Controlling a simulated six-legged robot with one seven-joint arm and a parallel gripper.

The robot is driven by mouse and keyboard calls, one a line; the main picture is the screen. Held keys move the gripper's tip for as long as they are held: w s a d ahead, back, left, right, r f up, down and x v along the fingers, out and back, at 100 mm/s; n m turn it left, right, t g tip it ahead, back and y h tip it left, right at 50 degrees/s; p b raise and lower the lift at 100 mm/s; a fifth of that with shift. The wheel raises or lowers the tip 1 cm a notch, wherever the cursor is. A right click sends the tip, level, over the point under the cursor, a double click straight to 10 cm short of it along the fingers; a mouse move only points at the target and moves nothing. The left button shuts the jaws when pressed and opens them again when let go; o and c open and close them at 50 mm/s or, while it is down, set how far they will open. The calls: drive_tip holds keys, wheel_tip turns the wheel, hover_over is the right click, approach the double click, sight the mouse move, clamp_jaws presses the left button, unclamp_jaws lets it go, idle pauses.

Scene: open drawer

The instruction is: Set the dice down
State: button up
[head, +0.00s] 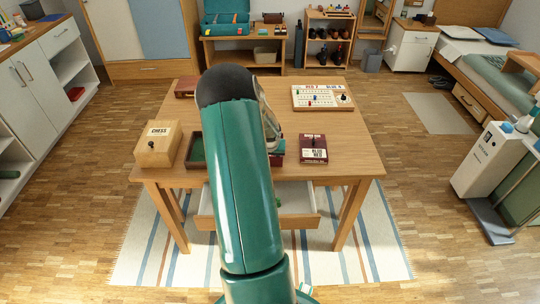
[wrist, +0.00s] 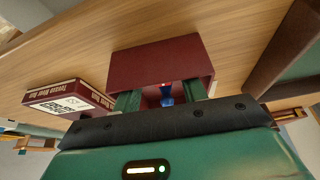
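My gripper (wrist: 163,95) shows in the wrist view with its two green fingers apart. Between them is a small blue piece (wrist: 167,97) with a red and white spot above it. I cannot tell whether it is a die, and no die shows clearly. Neither finger visibly touches it. A dark red box (wrist: 160,56) lies just beyond the fingertips on the wooden table (wrist: 60,60). In the head view my green arm reaches over the table (head: 350,135) and hides the gripper and the spot under it.
A dark red labelled box (wrist: 72,100) lies left in the wrist view; a green-lined tray (wrist: 268,82) stands right. In the head view, a chess box (head: 158,146) sits left, a scoreboard (head: 322,97) back right, and an open drawer (head: 297,221) juts from the front.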

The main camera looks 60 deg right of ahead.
drive_tip(key=v, duration=1.2)
drive_tip(key=shift+r, duration=0.2)
drive_tip(key=w+a+r+n+t+y, duration=0.1)
drive_tip(key=w+a+r+n, duration=0.1)
drive_tip(key=w+a+r, duration=0.45)
drive_tip(key=w+a+r+n+t+y, duration=0.1)
drive_tip(key=w+a+r+n, duration=0.15)
drive_tip(key=a, duration=0.75)
drive_tip(key=w+a+r+n+t+y, duration=0.1)
drive_tip(key=w+a+r, duration=0.35)
drive_tip(key=a, duration=0.45)
drive_tip(key=s+a+r+n+y, duration=0.15)
drive_tip(key=a+r+n, duration=0.3)
drive_tip(key=a, duration=0.95)
drive_tip(key=s+a+r+n, duration=0.3)
drive_tip(key=s+a, duration=0.7)
drive_tip(key=a, duration=0.2)
drive_tip(key=shift+a+r+t, duration=0.2)
drive_tip(key=shift+a+t, duration=0.15)
drive_tip(key=shift+t, duration=0.05)
